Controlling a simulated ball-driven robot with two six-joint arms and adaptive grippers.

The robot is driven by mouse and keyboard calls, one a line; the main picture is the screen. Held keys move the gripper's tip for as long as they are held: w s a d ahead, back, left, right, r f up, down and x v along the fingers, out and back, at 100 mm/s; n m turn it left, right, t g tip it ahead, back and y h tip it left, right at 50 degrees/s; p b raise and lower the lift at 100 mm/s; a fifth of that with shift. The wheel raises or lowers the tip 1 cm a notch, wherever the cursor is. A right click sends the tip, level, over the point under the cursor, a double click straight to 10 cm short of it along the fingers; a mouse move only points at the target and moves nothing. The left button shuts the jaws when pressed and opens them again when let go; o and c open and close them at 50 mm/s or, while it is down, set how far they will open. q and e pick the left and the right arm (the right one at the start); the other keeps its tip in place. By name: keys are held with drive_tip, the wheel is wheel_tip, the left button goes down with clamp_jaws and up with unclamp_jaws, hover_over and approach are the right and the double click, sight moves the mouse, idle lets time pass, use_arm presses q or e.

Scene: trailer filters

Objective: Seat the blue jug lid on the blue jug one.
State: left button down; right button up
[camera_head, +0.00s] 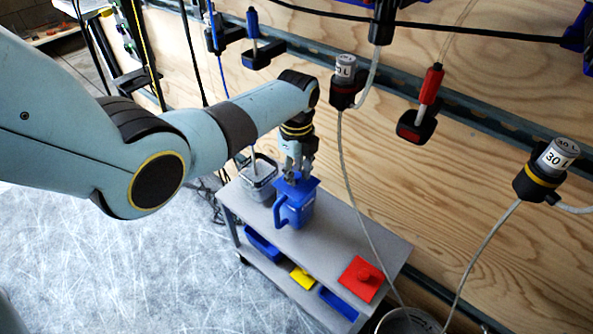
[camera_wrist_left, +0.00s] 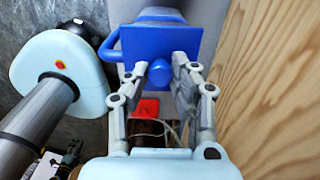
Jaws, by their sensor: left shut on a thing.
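The blue jug (camera_head: 293,208) stands upright on the grey cart top, its handle toward the left. The blue jug lid (camera_head: 309,184) is a flat square plate at the jug's mouth. In the left wrist view the lid (camera_wrist_left: 160,44) covers much of the jug, whose handle (camera_wrist_left: 108,46) shows at its left. My left gripper (camera_head: 295,176) comes from above and is shut on the lid's round knob, seen between the fingers in the wrist view (camera_wrist_left: 163,73). I cannot tell whether the lid rests flush on the rim. My right gripper is not in view.
A grey square container (camera_head: 258,183) stands behind the jug on the cart (camera_head: 330,235). A red lid (camera_head: 361,279) lies at the cart's near right end. Blue bins and a yellow piece (camera_head: 303,278) are on the lower shelf. The wooden wall with hoses and holders is close behind.

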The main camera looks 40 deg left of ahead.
use_arm(q)
drive_tip(key=shift+r+p, duration=0.2)
drive_tip(key=shift+p, duration=0.2)
idle(0.8)
drive_tip(key=shift+f, duration=0.1)
drive_tip(key=c, duration=0.5)
unclamp_jaws()
drive_tip(key=shift+c, duration=0.2)
wheel_tip(320, 180, up, 7)
drive_tip(key=p, duration=0.7)
idle(0.6)
